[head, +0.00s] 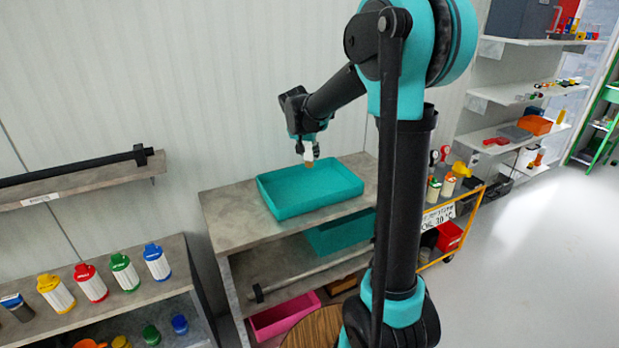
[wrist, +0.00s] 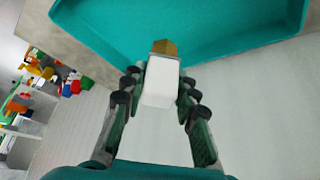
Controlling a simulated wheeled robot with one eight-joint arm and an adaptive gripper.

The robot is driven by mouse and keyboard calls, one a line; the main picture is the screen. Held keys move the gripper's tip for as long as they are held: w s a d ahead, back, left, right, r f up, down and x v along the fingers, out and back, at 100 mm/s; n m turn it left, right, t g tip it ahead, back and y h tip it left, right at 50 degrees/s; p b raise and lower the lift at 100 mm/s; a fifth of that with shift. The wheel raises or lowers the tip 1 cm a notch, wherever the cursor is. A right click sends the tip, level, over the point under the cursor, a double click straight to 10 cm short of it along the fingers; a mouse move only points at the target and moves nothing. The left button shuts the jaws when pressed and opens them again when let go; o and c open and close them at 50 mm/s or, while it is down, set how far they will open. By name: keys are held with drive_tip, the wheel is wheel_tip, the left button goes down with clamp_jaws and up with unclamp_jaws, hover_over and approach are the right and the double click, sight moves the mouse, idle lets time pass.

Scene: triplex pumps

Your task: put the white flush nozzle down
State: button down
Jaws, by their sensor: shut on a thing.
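The white flush nozzle (wrist: 160,82) is between the fingers of my gripper (wrist: 158,92), with its brass-coloured tip (wrist: 164,47) pointing away from the palm. In the head view the nozzle (head: 308,153) hangs below my gripper (head: 308,146), tip downward. My gripper is shut on it. In the wrist view the tray (wrist: 110,37) fills the top of the picture.
The tray stands on a grey bench (head: 228,217); bare bench top lies to its left. A second teal bin (head: 335,236) and a pink bin (head: 285,318) sit below. Several coloured bottles (head: 125,272) stand on a lower left shelf. An orange cart (head: 468,207) is at right.

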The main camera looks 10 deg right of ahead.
wheel_tip(320, 180, down, 10)
drive_tip(key=shift+r, duration=0.15)
idle(0.3)
drive_tip(key=c, duration=1.2)
unclamp_jaws()
drive_tip(key=v, duration=1.1)
drive_tip(key=s+d+f+n+y, duration=0.1)
drive_tip(key=s+f, duration=0.3)
drive_tip(key=s, duration=0.5)
drive_tip(key=s+d+f+n+y, duration=0.1)
drive_tip(key=s+d+f, duration=0.3)
drive_tip(key=s, duration=0.6)
drive_tip(key=s+d+f+n+g, duration=0.1)
drive_tip(key=s+d+f+n, duration=0.1)
drive_tip(key=s+f, duration=0.3)
drive_tip(key=shift+s+d+n+y, duration=0.1)
drive_tip(key=shift+s+n+y, duration=0.2)
drive_tip(key=shift+s, duration=0.85)
drive_tip(key=shift+s+d+n+y, duration=0.1)
drive_tip(key=shift+s+n, duration=0.3)
drive_tip(key=shift+s, duration=0.75)
